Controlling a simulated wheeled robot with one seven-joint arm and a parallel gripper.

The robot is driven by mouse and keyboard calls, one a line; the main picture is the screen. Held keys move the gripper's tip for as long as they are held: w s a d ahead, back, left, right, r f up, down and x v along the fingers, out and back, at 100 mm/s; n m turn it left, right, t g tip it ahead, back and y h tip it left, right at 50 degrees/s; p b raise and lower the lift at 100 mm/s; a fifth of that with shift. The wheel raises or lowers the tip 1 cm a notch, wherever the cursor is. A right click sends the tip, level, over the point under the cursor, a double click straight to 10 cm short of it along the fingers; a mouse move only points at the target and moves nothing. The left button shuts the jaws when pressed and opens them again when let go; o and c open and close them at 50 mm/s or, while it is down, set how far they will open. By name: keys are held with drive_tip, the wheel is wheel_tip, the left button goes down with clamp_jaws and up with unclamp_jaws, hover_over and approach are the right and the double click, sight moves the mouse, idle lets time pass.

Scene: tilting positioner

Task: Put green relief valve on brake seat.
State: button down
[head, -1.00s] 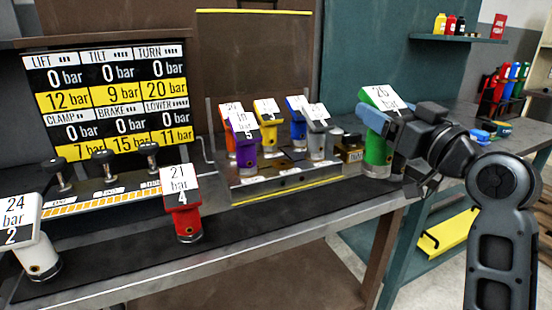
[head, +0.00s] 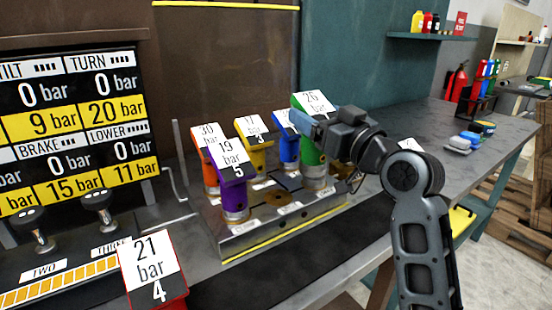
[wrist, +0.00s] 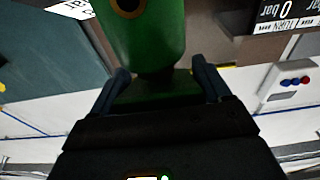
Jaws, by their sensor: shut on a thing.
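The green relief valve (head: 312,152), with a tag reading 26 bar, is upright at the right part of the metal seat block (head: 245,243). My gripper (head: 318,130) is shut on its upper body from the right. In the wrist view the green valve (wrist: 140,40) sits between both fingers. Its metal lower end overlaps the block in the picture; I cannot tell whether it touches. A bare round seat (head: 283,198) shows in the middle of the block. The seat labels are too small to read, so I cannot tell which is the brake seat.
The purple valve (head: 233,195), orange valve (head: 209,175), yellow valve (head: 254,155) and blue valve (head: 288,148) crowd the block. The red valve (head: 155,285) stands at the front left. The dark bench top (head: 300,260) before the block is clear.

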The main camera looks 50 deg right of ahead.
drive_tip(key=w+a+f, duration=0.2)
drive_tip(key=w+f, duration=0.5)
drive_tip(key=f, duration=0.1)
drive_tip(key=shift+w+a+f, duration=0.15)
drive_tip(key=shift+a, duration=0.15)
drive_tip(key=shift+f, duration=0.15)
unclamp_jaws()
drive_tip(key=shift+f, duration=0.15)
drive_tip(key=b+v, duration=0.2)
drive_tip(key=v, duration=1)
